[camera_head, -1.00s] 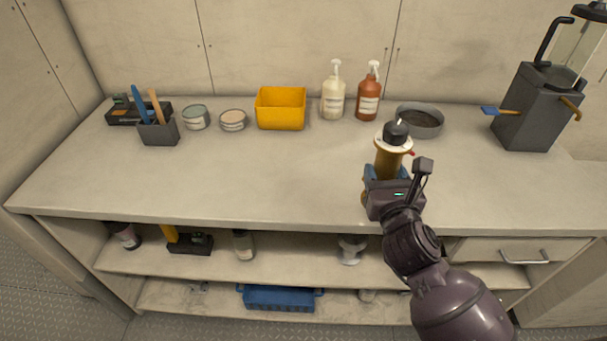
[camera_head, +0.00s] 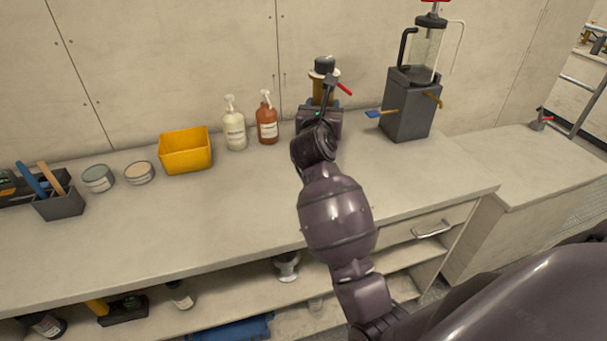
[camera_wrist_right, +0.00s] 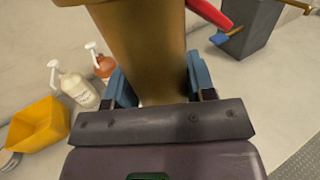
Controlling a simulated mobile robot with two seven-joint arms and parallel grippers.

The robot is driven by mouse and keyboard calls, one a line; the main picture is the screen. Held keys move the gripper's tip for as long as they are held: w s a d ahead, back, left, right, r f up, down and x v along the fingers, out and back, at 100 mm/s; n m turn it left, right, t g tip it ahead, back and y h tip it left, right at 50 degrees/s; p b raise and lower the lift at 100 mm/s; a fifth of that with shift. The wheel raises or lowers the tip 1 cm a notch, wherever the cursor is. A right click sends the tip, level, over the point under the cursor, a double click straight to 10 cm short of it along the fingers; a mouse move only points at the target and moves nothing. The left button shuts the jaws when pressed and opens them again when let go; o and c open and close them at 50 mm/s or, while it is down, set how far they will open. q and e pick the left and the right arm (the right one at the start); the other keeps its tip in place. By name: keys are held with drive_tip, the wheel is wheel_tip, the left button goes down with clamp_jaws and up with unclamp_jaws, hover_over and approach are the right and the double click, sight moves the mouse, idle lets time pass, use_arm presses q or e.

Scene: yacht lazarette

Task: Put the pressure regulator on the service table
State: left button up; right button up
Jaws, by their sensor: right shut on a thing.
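The pressure regulator (camera_head: 323,88) has a brass-coloured body, a pale collar, a black knob on top and a red lever. My right gripper (camera_head: 320,108) is shut on it and holds it about upright over the back of the service table (camera_head: 240,205). In the right wrist view the brass body (camera_wrist_right: 145,50) stands between the blue finger pads. The regulator's lower end is hidden by my gripper and arm, so I cannot tell whether it touches the tabletop. My left gripper is not in view.
A white bottle (camera_head: 234,130), an orange-brown bottle (camera_head: 267,122) and a yellow bin (camera_head: 185,150) stand left of the regulator. A dark grey machine with a clear cylinder (camera_head: 408,105) stands to its right. The tabletop's front middle is clear. Shelves below hold several items.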

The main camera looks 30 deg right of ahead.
wheel_tip(320, 180, down, 17)
drive_tip(key=b, duration=0.5)
drive_tip(key=shift+f, duration=0.35)
drive_tip(key=shift+r, duration=0.1)
drive_tip(key=shift+f, duration=0.25)
drive_tip(key=o, duration=1.2)
